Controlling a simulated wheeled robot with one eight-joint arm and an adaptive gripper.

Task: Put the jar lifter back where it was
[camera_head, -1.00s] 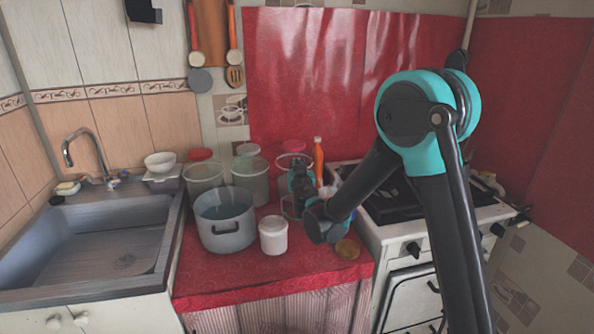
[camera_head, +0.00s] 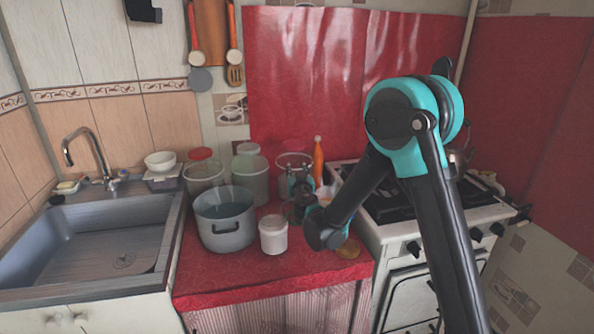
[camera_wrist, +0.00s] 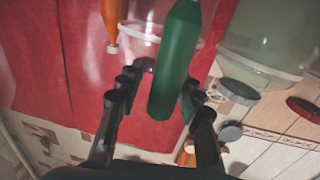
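My gripper (camera_wrist: 156,92) shows in the wrist view with its two dark fingers spread apart. A green elongated thing with a rounded end (camera_wrist: 175,60) lies between the fingers in that picture. A gap shows on its left, and its right edge is close to the right finger. I cannot tell whether it is the jar lifter or a bottle, or whether a finger touches it. In the head view my gripper (camera_head: 301,190) is low over the red counter, in front of the clear jars. I cannot make out a jar lifter for certain in either view.
A steel pot (camera_head: 225,235) and a white tub (camera_head: 273,237) stand left of my gripper on the red counter (camera_head: 240,280). An orange bottle (camera_head: 318,160) stands behind it. Clear jars (camera_head: 250,178) crowd the back. The stove (camera_head: 400,240) is right, the sink (camera_head: 100,240) left.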

